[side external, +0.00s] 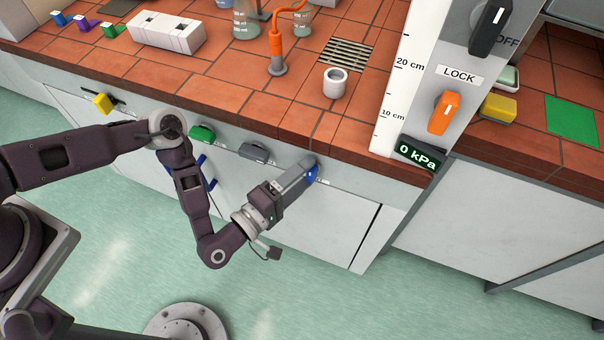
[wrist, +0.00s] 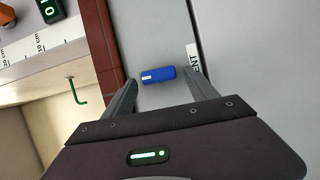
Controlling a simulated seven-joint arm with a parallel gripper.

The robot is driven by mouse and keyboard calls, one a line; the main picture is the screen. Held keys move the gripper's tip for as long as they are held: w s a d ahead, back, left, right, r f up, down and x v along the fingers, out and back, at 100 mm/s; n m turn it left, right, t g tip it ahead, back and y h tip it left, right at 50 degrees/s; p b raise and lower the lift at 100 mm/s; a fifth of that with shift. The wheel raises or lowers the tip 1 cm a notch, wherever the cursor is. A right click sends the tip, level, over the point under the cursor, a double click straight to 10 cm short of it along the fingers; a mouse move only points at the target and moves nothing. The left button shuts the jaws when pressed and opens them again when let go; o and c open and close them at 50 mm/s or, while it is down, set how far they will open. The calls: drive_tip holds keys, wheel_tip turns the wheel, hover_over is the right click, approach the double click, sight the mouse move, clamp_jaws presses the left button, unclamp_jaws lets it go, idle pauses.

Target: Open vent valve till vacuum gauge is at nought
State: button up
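The vent valve's blue handle (side external: 313,173) is on the bench's front panel, below the tiled edge. The wrist view shows the blue handle (wrist: 158,75) with a white mark at one end and a label ending in "ENT" (wrist: 193,57) beside it. My gripper (side external: 304,170) reaches the handle. In the wrist view my gripper (wrist: 160,80) is open, one finger on each side of the handle, with gaps showing. Whether either finger touches it is unclear. The gauge display (side external: 418,153) reads 0 kPa; part of the gauge (wrist: 50,8) shows in the wrist view.
Yellow (side external: 103,103), green (side external: 202,133) and grey (side external: 254,152) handles sit along the same panel. An upright board has an orange LOCK knob (side external: 443,112) and a black knob (side external: 490,27) near "OFF". A white cup (side external: 335,83) stands on the tiles.

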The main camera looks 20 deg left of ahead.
wheel_tip(320, 180, up, 7)
drive_tip(key=s+a, duration=0.1)
drive_tip(key=s, duration=0.1)
drive_tip(key=shift+s, duration=0.35)
drive_tip(key=shift+a, duration=0.1)
